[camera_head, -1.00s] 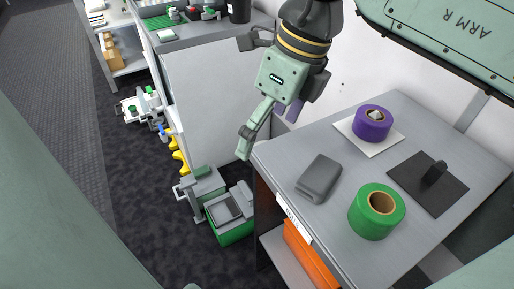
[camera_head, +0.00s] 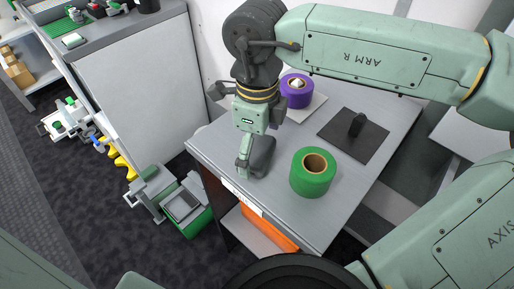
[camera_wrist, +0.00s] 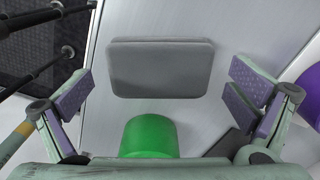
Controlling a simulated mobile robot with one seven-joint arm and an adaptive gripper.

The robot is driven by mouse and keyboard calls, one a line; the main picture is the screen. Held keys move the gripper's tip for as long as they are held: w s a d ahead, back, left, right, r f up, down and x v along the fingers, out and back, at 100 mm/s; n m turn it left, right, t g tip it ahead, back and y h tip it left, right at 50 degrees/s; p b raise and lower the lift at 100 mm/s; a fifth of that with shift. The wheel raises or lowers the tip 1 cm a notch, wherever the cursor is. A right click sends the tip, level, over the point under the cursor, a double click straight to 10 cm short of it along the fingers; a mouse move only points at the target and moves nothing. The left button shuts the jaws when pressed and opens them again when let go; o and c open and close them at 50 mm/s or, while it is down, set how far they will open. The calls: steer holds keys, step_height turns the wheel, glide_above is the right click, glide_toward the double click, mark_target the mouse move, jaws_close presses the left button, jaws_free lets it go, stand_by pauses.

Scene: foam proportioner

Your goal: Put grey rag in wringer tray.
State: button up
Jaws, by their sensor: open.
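The grey rag (camera_head: 263,157) is a folded, rounded block lying on the grey table top near its left edge. In the wrist view the rag (camera_wrist: 160,68) lies between and beyond my two fingers. My gripper (camera_head: 246,165) is open and empty, above the rag, hiding part of it in the head view. Its purple-padded fingers show apart in the wrist view. The likely wringer tray is the grey tray (camera_head: 184,206) on a green bucket (camera_head: 198,221), on the floor left of the table; its contents are too small to tell.
A green tape roll (camera_head: 313,172) stands close right of the rag. A purple roll (camera_head: 297,90) sits on a white pad behind, and a black pad (camera_head: 353,135) with an upright handle lies further right. An orange bin (camera_head: 268,228) is under the table.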

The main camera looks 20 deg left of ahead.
steer(key=shift+f, duration=0.55)
steer(key=c, duration=1.3)
steer(key=shift+r, duration=0.15)
